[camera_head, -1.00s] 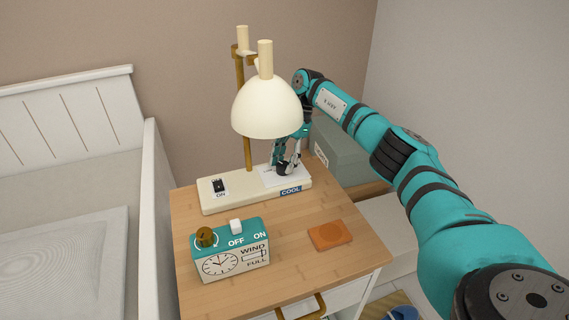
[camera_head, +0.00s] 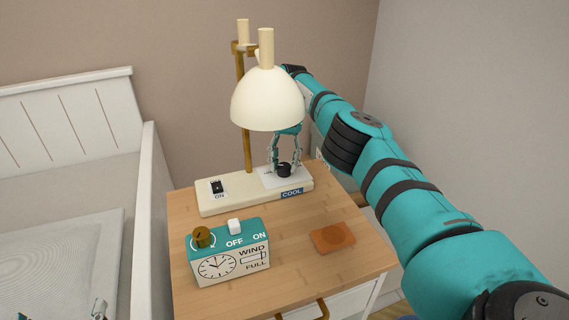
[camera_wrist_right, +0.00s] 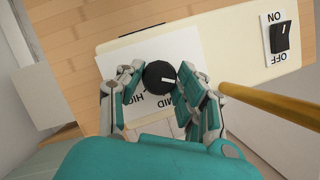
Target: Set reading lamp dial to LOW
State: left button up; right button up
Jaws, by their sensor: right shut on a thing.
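The reading lamp has a cream shade (camera_head: 267,98) and a cream base (camera_head: 240,195) on the wooden nightstand. Its black round dial (camera_head: 284,171) sits on a white plate at the base's right end. My right gripper (camera_head: 286,160) is under the shade, shut on the dial with a finger on each side. In the right wrist view the dial (camera_wrist_right: 159,74) has a white pointer mark facing right, toward one finger. HIGH and MID show upside down below it; no LOW label is readable. Two fingertips of my left gripper (camera_head: 60,314), set apart, show at the bottom left edge.
A black switch (camera_head: 217,187) marked ON is on the lamp base, beside the brass pole (camera_head: 242,110). A teal-topped clock box (camera_head: 230,256) and an orange coaster (camera_head: 332,238) stand in front. A white bed frame (camera_head: 145,220) is on the left.

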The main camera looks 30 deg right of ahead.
dwell(0.3)
jog(key=o, duration=1.1)
jog(key=shift+o, duration=0.2)
